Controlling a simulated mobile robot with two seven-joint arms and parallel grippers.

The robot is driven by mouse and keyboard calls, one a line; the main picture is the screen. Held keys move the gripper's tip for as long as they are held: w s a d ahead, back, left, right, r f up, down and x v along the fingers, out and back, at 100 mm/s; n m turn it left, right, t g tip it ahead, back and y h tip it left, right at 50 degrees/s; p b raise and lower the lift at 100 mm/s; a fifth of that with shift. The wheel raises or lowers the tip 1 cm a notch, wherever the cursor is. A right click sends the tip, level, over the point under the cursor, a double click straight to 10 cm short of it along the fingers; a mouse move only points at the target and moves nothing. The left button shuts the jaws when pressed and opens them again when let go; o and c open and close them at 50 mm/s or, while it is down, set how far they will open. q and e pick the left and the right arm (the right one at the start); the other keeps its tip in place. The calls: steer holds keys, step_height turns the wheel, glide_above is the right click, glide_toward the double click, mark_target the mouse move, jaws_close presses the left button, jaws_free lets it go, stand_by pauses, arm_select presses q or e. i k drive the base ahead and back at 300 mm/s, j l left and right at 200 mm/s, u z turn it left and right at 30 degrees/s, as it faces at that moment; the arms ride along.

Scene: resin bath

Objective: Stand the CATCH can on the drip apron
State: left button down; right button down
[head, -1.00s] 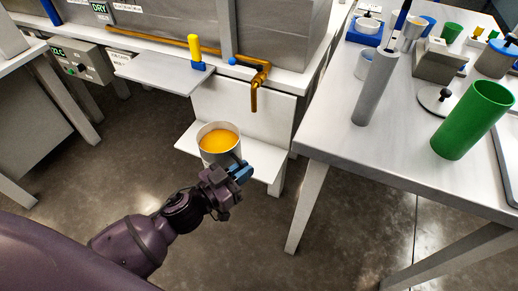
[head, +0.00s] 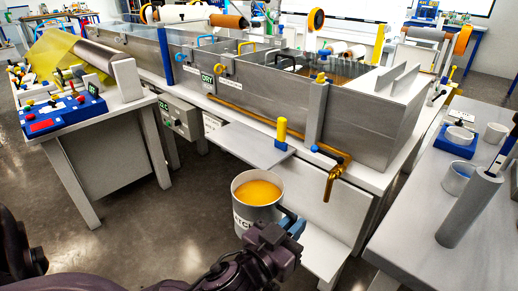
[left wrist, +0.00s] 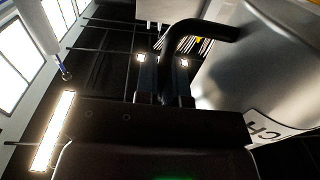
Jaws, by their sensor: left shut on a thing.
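The can (head: 257,206) is pale, nearly upright, and holds orange-yellow liquid (head: 258,192). Its label is only partly readable; the left wrist view shows "CH" on the can's side (left wrist: 235,75). My left gripper (head: 287,224) is shut on the can's dark handle (left wrist: 190,32), at the can's right side. I take the flat grey plate at the front of the bath to be the drip apron (head: 240,145). In the head view the can is just below and in front of it, apart from it. My right gripper is not in view.
A yellow-handled peg with a blue base (head: 281,133) stands at the apron's right end. A brass tap (head: 335,180) hangs above a low white shelf (head: 325,255). A bench with a grey cylinder (head: 468,208) is at right. The apron's top is otherwise bare.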

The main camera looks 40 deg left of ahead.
mark_target(232, 137)
steer(key=j+z, duration=0.1)
steer(key=j, duration=0.55)
steer(key=j+z, duration=0.15)
steer(key=j, duration=0.5)
steer(key=k+j+z, duration=0.1)
steer(key=j, duration=0.55)
steer(key=k+j+z, duration=0.15)
steer(key=j, duration=0.45)
